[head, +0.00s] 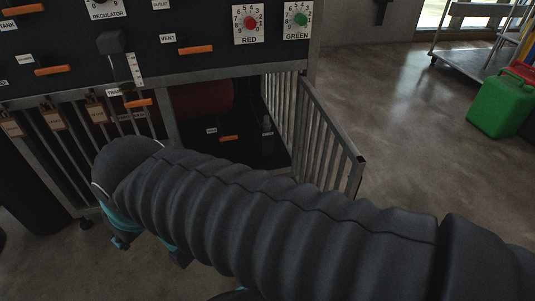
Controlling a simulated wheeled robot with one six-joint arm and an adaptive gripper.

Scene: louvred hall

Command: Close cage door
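The cage door (328,142), a grey barred metal panel, stands open. It is hinged at the right side of the cage opening and swings out toward the right front. Through the opening, a dark red cylinder (203,97) lies inside, partly hidden. My ribbed black arm crosses the front of the picture and hides the lower part of the opening and part of the door's lower edge. Teal parts at my gripper (146,248) show below the arm's far end, left of the door and apart from it. The fingers are mostly hidden, so their opening cannot be told.
Above the cage is a black panel (215,55) with orange handles, a red dial (250,23) and a green dial (299,20). A barred section with padlocks (54,118) is at left. A green can (500,106) and a cart (476,52) stand at right. Floor right of the door is clear.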

